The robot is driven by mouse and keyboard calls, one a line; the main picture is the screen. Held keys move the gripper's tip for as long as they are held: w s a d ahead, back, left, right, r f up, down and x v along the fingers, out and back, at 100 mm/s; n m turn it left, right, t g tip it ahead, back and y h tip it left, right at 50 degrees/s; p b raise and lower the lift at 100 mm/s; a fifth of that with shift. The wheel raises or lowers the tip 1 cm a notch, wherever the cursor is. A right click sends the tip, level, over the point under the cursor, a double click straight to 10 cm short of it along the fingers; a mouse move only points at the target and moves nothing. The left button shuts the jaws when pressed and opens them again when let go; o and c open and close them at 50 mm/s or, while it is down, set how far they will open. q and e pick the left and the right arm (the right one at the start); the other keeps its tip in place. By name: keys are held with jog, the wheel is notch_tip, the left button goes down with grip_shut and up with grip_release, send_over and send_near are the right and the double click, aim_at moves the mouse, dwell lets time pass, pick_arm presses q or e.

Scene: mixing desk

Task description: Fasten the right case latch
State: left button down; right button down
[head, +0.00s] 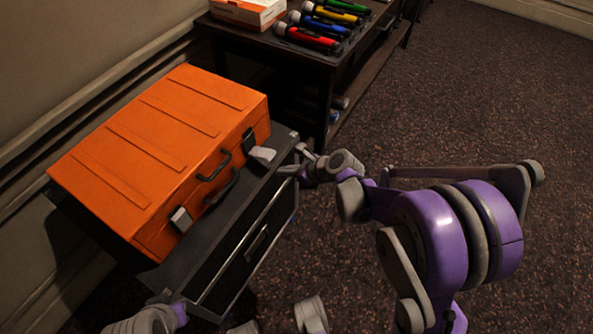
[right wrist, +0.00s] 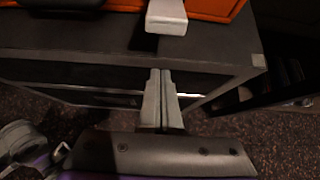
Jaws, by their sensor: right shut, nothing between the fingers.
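The orange case (head: 160,150) lies closed on a black drawer cabinet. Its right latch (head: 262,154) is a light grey tab on the front face, right of the handle. It sticks outward from the case, and it also shows in the right wrist view (right wrist: 166,17) at the top, pointing toward my gripper. My right gripper (head: 296,160) is shut and empty, just right of the latch by the cabinet's front edge. In the right wrist view its fingertips (right wrist: 160,73) are together, below and apart from the latch. My left gripper's fingers are not visible.
The left latch (head: 181,219) and the dark handle (head: 222,180) are on the same case front. The cabinet (head: 215,245) has a narrow bare strip before the case. A dark table (head: 265,48) behind holds several flashlights (head: 308,38) and a box (head: 247,12). Open floor lies right.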

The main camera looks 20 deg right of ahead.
aim_at(262, 153)
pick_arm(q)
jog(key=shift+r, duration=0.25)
pick_arm(e)
jog(key=shift+w+a+r, duration=0.15)
jog(key=shift+r, duration=0.5)
jog(key=shift+w+a+r, duration=0.1)
jog(key=shift+w+r, duration=0.1)
jog(key=shift+r, duration=0.45)
jog(key=shift+w+a+r, duration=0.15)
jog(key=shift+r, duration=0.5)
pick_arm(q)
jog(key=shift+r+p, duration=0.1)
jog(key=shift+p, duration=0.2)
pick_arm(e)
jog(key=shift+d+r, duration=0.1)
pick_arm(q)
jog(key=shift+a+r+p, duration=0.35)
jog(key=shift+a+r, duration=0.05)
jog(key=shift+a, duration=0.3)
pick_arm(e)
jog(key=shift+r+g, duration=0.3)
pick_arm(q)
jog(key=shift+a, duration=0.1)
pick_arm(e)
jog(key=shift+h, duration=0.3)
